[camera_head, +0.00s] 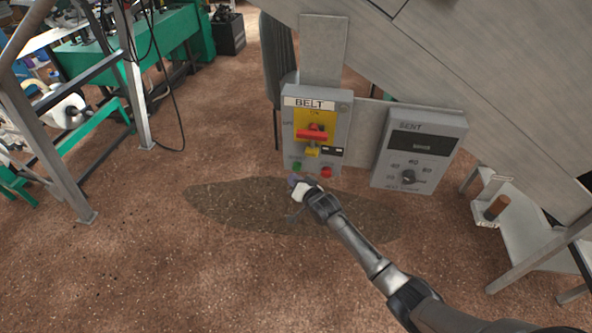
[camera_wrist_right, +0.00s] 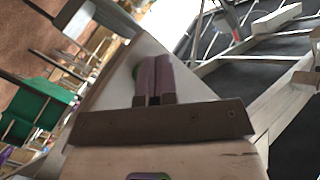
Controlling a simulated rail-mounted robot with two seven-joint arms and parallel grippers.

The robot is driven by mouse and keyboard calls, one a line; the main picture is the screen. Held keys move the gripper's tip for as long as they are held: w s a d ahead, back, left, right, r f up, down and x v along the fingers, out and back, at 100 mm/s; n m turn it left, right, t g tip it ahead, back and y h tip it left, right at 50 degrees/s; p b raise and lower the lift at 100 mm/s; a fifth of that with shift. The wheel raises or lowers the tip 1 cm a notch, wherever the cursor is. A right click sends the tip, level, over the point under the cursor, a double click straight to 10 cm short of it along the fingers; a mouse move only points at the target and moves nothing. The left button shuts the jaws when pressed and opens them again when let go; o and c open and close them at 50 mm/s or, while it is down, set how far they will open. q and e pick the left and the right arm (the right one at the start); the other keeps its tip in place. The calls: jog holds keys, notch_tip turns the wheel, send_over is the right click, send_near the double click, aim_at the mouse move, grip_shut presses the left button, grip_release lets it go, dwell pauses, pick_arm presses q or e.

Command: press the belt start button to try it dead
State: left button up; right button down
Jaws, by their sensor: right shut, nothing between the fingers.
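The grey BELT control box (camera_head: 345,110) hangs upright in the head view. On its yellow panel is a red switch handle (camera_head: 312,134), lying horizontally, with a yellow piece (camera_head: 312,151) below it. Along its bottom edge are a green button (camera_head: 297,167) at left and a red button (camera_head: 326,172) at right. My right gripper (camera_head: 294,182) is shut and empty, just below the green button in the picture. In the right wrist view its purple fingers (camera_wrist_right: 153,78) are together before the box face, partly hiding a green patch. I cannot tell whether they touch the button. My left gripper is not in view.
A second grey box (camera_head: 440,145) with a dial and dark display hangs to the right. A metal table (camera_head: 540,235) with a brown cylinder (camera_head: 496,207) stands at the right. A dark patch (camera_head: 230,205) marks the brown floor below. Green machinery stands at the upper left.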

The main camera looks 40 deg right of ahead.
jog(key=shift+w+d, duration=0.2)
jog(key=shift+w+d, duration=0.1)
jog(key=shift+d, duration=0.05)
dwell(0.3)
jog(key=shift+w+d, duration=0.1)
jog(key=shift+d, duration=0.05)
dwell(0.5)
jog(key=shift+w+d+b, duration=0.2)
jog(key=shift+d+b, duration=0.05)
jog(key=shift+b, duration=0.1)
dwell(0.6)
jog(key=shift+s+a+p, duration=0.6)
jog(key=shift+a+p, duration=0.1)
jog(key=shift+p, duration=0.3)
